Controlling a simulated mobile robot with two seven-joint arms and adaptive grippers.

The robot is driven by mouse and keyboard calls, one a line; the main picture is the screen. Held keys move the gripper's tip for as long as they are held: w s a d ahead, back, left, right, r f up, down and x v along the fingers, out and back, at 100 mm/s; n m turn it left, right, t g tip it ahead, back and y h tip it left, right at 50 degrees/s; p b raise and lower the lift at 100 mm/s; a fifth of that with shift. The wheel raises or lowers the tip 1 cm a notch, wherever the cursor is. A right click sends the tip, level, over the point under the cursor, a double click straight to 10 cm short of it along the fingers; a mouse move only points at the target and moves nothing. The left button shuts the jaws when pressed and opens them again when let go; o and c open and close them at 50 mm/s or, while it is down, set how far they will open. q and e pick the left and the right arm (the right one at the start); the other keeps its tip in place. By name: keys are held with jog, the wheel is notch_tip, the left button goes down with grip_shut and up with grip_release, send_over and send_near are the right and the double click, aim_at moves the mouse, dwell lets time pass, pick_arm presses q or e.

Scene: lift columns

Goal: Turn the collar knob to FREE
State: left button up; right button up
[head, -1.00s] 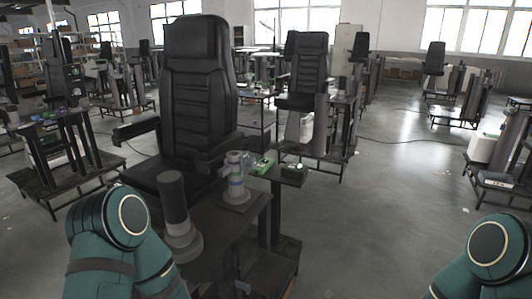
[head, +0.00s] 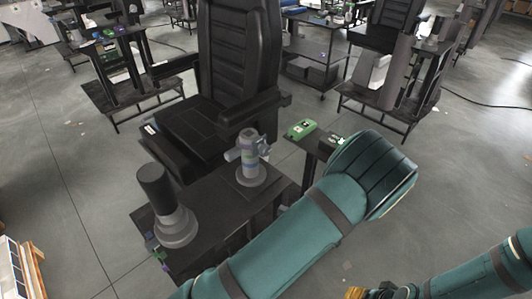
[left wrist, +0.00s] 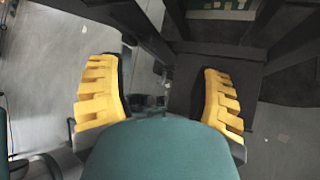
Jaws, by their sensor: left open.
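A grey post with a collar and a side knob (head: 247,157) stands upright on a round base on the dark bench in the head view. Any FREE marking is too small to read. A second post, a dark cylinder (head: 154,186) on a grey stepped base, stands to its left. My left arm crosses the lower middle, right of both posts. My left gripper (left wrist: 160,97) shows in the left wrist view with its yellow fingers wide apart and nothing between them. A yellow-tipped gripper (head: 372,293), apparently my right one, is cut off at the bottom edge; its jaws are unclear.
The dark bench top (head: 218,211) carries both posts. A black chair (head: 238,55) stands behind it. Open grey floor lies at left and far right.

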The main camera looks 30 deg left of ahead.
pick_arm(q)
jog(key=w+d+r+m+t+y+p, duration=0.15)
jog(key=w+r+m+t+y, duration=0.25)
jog(key=w+r, duration=0.5)
jog(key=m+t+y+p, duration=0.2)
jog(key=m+t+y, duration=0.1)
jog(key=y, duration=0.1)
send_near(268, 151)
jog(key=x, duration=1)
jog(key=shift+w+a+f, duration=0.1)
jog(key=shift+w+a, duration=0.05)
jog(key=shift+a, duration=0.25)
pick_arm(e)
jog(key=r, duration=0.5)
jog(key=shift+w+d+r, duration=0.1)
jog(key=shift+w+r, duration=0.05)
jog(key=shift+w, duration=0.05)
pick_arm(q)
grip_shut()
